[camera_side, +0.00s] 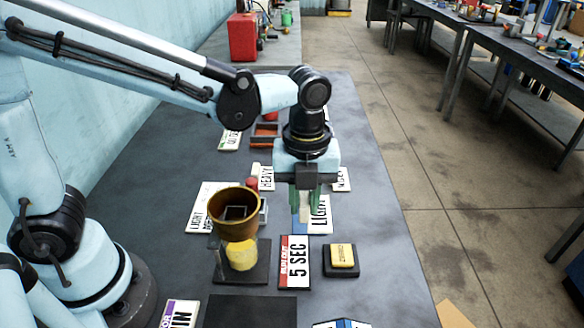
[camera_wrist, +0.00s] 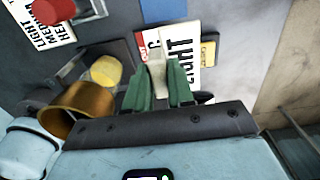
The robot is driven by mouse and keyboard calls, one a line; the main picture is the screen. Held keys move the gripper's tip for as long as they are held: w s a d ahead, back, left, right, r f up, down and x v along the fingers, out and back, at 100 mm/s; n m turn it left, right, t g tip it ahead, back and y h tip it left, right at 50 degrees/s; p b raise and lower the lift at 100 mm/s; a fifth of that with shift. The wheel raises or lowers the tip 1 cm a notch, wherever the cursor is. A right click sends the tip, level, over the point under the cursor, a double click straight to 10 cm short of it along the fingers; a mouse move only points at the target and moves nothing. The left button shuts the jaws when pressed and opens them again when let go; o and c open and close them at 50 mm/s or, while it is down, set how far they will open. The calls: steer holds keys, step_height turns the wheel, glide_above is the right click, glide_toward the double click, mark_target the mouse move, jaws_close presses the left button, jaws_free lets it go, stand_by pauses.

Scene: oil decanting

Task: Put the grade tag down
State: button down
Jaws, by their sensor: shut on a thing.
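The grade tag (camera_side: 320,214), a white card reading LIGHT, shows just beside my gripper (camera_side: 306,208). In the wrist view the tag (camera_wrist: 183,55) looks close and covers part of the 5 SEC card. My gripper's green fingers (camera_wrist: 158,92) are shut on a pale upright tab (camera_wrist: 157,72) that appears to belong to the tag. The fingers hide part of the tag. I cannot tell how far its underside is from the table.
The 5 SEC card (camera_side: 294,265) lies in front of my gripper, left of a yellow block on a dark base (camera_side: 342,256). A brass cup (camera_side: 235,212) stands above a yellow cylinder (camera_side: 241,254) to the left. HEAVY (camera_side: 266,178) and other cards lie behind.

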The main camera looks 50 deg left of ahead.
steer(key=w+a+f, duration=0.2)
steer(key=a, duration=0.1)
steer(key=w+a+f, duration=0.3)
steer(key=shift+w, duration=0.25)
steer(key=shift+f, duration=1.95)
steer(key=shift+f, duration=0.1)
steer(key=c, duration=1)
jaws_free()
